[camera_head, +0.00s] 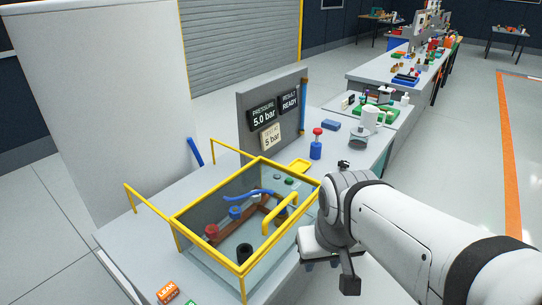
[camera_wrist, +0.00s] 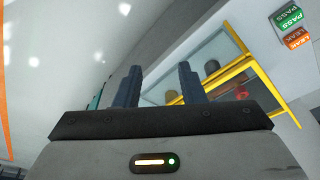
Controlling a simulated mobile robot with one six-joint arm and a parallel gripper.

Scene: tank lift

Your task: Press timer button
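A green round button-like piece (camera_head: 289,181) shows at the back right of the yellow-framed glass tank (camera_head: 243,268), beside a dark round piece. I cannot tell whether it is the timer button. A grey panel (camera_head: 246,100) behind the tank carries displays reading "PRESSURE 5.0 bar" and "RESULT READY". My gripper (camera_head: 322,264) is just right of the tank near the bench's front edge, apart from the green piece. In the wrist view, the fingers of my gripper (camera_wrist: 159,75) are spread with nothing between them. The tank's yellow frame (camera_wrist: 238,42) shows beyond them.
The tank holds brown piping with a red knob (camera_head: 211,231) and a blue one. A blue post with a red top (camera_head: 317,141) and a white cylinder (camera_head: 370,117) stand farther right. LEAK and PASS blocks (camera_head: 167,291) lie at the front left. Floor is clear right of my arm.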

